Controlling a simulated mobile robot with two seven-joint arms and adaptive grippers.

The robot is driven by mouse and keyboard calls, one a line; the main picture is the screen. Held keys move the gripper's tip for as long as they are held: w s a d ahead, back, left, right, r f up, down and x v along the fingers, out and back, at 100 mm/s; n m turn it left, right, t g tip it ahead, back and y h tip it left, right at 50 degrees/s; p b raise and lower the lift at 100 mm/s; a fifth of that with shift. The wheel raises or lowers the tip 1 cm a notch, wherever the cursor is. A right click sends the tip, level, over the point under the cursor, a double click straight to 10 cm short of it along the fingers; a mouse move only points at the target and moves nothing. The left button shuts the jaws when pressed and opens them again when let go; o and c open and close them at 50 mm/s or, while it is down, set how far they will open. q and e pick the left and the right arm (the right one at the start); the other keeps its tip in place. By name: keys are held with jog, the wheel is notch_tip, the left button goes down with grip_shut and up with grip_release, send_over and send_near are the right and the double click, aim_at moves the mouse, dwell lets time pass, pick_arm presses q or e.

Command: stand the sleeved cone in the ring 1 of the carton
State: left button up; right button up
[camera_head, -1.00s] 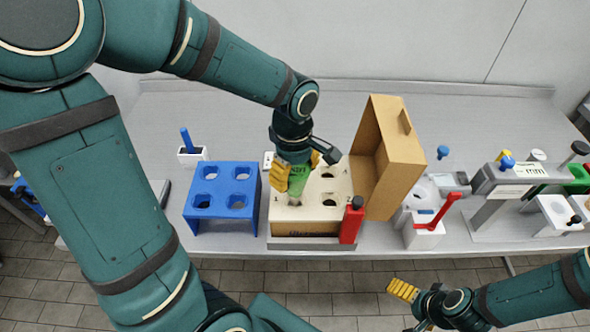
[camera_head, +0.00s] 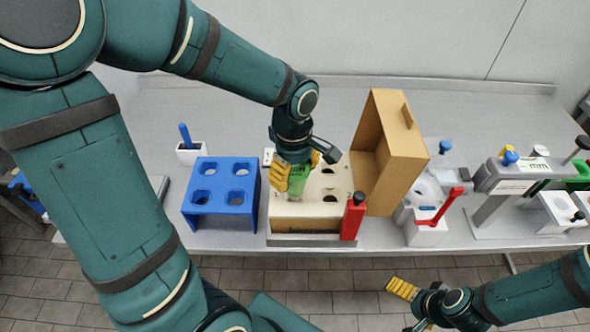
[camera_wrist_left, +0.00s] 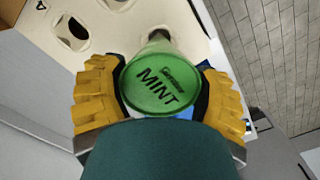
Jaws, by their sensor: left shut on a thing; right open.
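My left gripper (camera_head: 296,172) is shut on the green sleeved cone (camera_head: 299,180), over the left part of the carton's cream top. In the left wrist view the gripper (camera_wrist_left: 160,105) has yellow fingers on both sides of the cone (camera_wrist_left: 155,90), whose round green end reads MINT. The carton (camera_head: 318,207) has a cream top with several round rings. Two rings at its right show empty. The cone's lower end is over or in a left ring; fingers and cone hide which. My right gripper (camera_head: 403,290) is open and empty at the lower right.
The brown flap lid (camera_head: 408,150) stands open at the carton's right. A blue rack (camera_head: 222,213) with empty holes stands left. A red-handled holder (camera_head: 427,230) and a grey device (camera_head: 520,170) stand further right.

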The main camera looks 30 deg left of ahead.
pick_arm(q)
jog(key=shift+f+b, duration=1.4)
jog(key=shift+f, duration=0.2)
jog(key=o, duration=1.2)
notch_tip(320, 180, up, 12)
jog(key=shift+a, duration=0.15)
